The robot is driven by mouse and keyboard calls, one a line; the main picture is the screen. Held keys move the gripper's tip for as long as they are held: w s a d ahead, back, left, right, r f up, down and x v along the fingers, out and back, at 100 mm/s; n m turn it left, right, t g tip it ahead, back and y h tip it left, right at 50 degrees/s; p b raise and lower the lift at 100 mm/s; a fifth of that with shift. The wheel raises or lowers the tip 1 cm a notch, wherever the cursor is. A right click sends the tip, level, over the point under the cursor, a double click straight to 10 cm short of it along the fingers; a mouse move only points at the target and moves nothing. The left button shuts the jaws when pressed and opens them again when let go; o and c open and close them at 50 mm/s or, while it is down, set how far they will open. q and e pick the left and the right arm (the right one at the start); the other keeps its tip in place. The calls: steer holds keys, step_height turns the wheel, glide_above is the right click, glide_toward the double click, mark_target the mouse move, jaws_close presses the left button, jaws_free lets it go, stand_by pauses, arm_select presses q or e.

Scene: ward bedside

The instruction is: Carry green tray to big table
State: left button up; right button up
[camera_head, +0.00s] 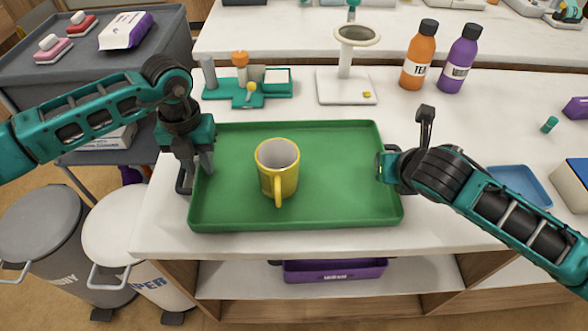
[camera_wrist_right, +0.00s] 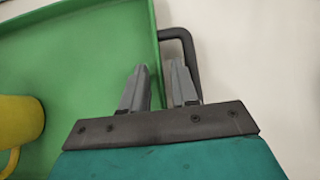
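The green tray (camera_head: 340,200) lies flat on a white-topped counter (camera_head: 300,246). A yellow mug (camera_head: 279,172) stands upright on it. My left gripper (camera_head: 196,170) is open at the tray's left end, with its fingers on either side of the rim by the dark handle. My right gripper (camera_head: 384,167) is at the right end. In the right wrist view its fingers (camera_wrist_right: 158,84) are apart, with the tray rim (camera_wrist_right: 155,50) between them and the dark handle (camera_wrist_right: 186,42) alongside. I cannot tell which surface is the big table; a long white surface (camera_head: 270,38) lies behind.
A green holder (camera_head: 245,98), a white stand (camera_head: 346,88), an orange bottle (camera_head: 418,58) and a purple bottle (camera_head: 459,62) stand behind the tray. A blue tray (camera_head: 518,185) lies right. A grey cart (camera_head: 80,62) and two bins (camera_head: 40,225) stand left.

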arm_select(q)
jaws_close()
arm_select(e)
jaws_close()
arm_select(q)
steer(key=shift+r, duration=0.1)
arm_select(e)
steer(key=shift+r, duration=0.1)
stand_by(0.8)
